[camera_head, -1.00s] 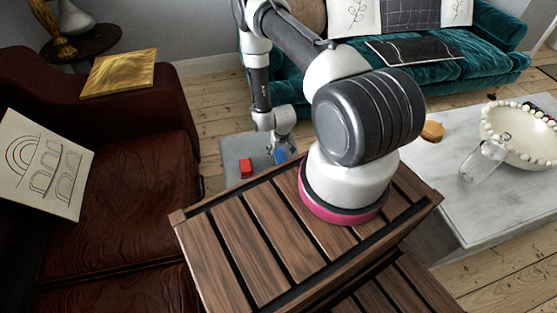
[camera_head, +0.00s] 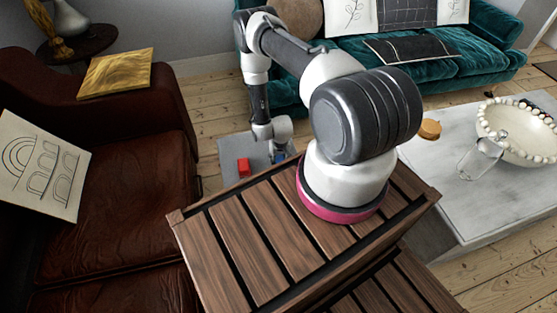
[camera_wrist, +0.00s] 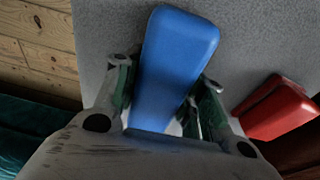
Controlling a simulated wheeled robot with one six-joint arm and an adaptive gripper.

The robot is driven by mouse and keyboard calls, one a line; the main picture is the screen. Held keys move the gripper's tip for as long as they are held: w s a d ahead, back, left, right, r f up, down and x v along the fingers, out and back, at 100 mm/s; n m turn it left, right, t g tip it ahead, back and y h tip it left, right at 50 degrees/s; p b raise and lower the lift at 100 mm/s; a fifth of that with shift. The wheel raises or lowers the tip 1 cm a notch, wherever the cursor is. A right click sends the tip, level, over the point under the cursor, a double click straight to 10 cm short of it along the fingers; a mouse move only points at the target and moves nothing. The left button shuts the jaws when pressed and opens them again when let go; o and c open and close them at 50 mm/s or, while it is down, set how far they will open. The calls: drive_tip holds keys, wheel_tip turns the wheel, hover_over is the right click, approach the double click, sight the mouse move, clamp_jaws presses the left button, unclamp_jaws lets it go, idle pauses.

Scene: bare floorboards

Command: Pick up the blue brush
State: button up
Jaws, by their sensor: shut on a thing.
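The blue brush (camera_wrist: 178,62) lies between the two fingers of my gripper (camera_wrist: 165,90) in the wrist view. The fingers are shut on it, one on each side. Its broad blue end sticks out past the fingertips, and its near end is hidden by the gripper body. In the head view only a small blue patch of the brush (camera_head: 279,158) shows below my gripper (camera_head: 279,148). I cannot tell whether the brush is clear of the grey surface (camera_head: 230,153) beneath it.
A red block (camera_head: 243,166) lies on the grey surface, left of the brush; it shows at the right in the wrist view (camera_wrist: 276,108). A brown armchair (camera_head: 120,180) is at left, a teal sofa (camera_head: 440,75) behind, and a white table (camera_head: 450,190) at right.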

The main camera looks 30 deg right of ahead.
wheel_tip(320, 180, up, 10)
idle(0.7)
